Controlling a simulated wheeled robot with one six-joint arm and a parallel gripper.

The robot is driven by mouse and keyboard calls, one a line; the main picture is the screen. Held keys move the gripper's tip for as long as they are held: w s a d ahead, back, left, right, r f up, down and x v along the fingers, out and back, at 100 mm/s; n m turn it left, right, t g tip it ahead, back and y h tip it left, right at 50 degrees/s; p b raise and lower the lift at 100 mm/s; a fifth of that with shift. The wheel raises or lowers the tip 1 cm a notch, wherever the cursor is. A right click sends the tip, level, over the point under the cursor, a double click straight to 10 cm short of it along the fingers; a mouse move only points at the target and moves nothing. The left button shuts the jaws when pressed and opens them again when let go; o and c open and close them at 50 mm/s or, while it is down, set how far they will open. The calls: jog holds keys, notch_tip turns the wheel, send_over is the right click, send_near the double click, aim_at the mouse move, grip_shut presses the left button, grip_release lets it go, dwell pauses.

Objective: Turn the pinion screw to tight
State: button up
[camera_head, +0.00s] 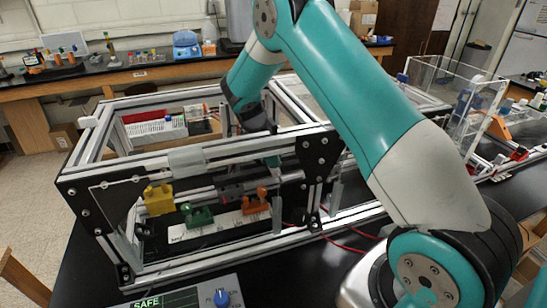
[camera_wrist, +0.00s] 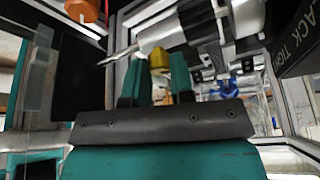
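My gripper (camera_wrist: 157,65) has its two teal fingers apart in the wrist view. A rounded yellow-brass knob (camera_wrist: 158,61) shows between or just beyond the fingertips. A silver cylinder with a pointed end (camera_wrist: 165,31) lies beyond the fingers. In the head view my gripper (camera_head: 273,161) is inside the extrusion frame, mostly hidden by the front beam.
The extrusion frame (camera_head: 190,158) surrounds my wrist with metal bars and dark plates. Yellow (camera_head: 158,200), green (camera_head: 197,216) and orange (camera_head: 256,203) clamp-like pieces sit low at its front. A clear box (camera_head: 455,100) stands at the right. An instrument reading "SAFE" (camera_head: 170,300) is in front.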

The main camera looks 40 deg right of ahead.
grip_shut()
jog(key=m+b, duration=0.1)
jog(key=b, duration=0.1)
jog(key=f+m+b, duration=0.1)
jog(key=shift+w+d+g+y+b, duration=0.1)
jog(key=shift+g+y+b, duration=0.2)
jog(key=shift+b, duration=0.1)
jog(key=shift+r+m+y+b, duration=0.15)
jog(key=shift+m+y+b, duration=0.15)
jog(key=shift+m+b, duration=0.8)
jog(key=shift+r+m+g+b, duration=0.25)
jog(key=shift+m+g+b, duration=0.05)
jog(key=shift+b, duration=0.25)
jog(key=shift+r, duration=0.15)
jog(key=shift+o, duration=2.2)
grip_release()
